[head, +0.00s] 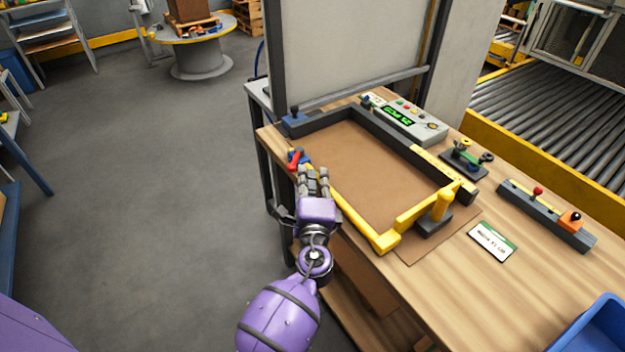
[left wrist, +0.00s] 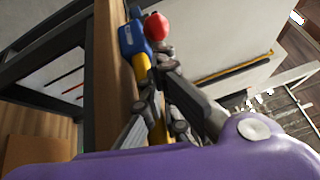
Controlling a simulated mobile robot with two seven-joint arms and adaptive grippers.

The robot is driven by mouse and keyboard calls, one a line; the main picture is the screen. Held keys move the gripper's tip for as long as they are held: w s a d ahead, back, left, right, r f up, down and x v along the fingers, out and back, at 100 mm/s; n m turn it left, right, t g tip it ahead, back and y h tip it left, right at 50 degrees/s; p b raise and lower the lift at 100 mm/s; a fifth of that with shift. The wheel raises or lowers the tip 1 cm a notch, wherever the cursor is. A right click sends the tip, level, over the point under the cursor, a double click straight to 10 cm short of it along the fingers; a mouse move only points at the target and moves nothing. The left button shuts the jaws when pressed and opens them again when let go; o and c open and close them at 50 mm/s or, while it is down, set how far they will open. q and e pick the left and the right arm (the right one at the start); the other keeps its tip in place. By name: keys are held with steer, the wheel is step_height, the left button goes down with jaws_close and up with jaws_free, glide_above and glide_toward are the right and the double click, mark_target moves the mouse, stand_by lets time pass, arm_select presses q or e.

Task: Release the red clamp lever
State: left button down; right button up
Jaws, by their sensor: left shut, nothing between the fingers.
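The red clamp lever (head: 294,158) sits on a blue clamp body (head: 303,161) at the left edge of the workbench, by the end of a yellow rail. In the left wrist view the lever's red knob (left wrist: 157,27) shows just beyond my fingers, beside the blue body (left wrist: 132,38). My left gripper (head: 312,170) is shut and empty, close to the clamp at its near side. I cannot tell whether the fingers touch the lever. My right gripper is not in view.
A black and yellow frame (head: 380,127) surrounds a brown sheet (head: 370,170) on the bench. A control box (head: 408,120) stands behind it. A yellow post (head: 441,203), a label card (head: 492,241) and a blue bin (head: 600,325) are to the right. Open floor lies left.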

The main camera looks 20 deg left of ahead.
arm_select(q)
steer(key=shift+a, duration=0.1)
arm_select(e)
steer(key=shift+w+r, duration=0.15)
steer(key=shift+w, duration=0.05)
arm_select(q)
steer(key=shift+s+a+m+h, duration=0.25)
steer(key=shift+m+h, duration=0.15)
steer(key=shift+h, duration=0.2)
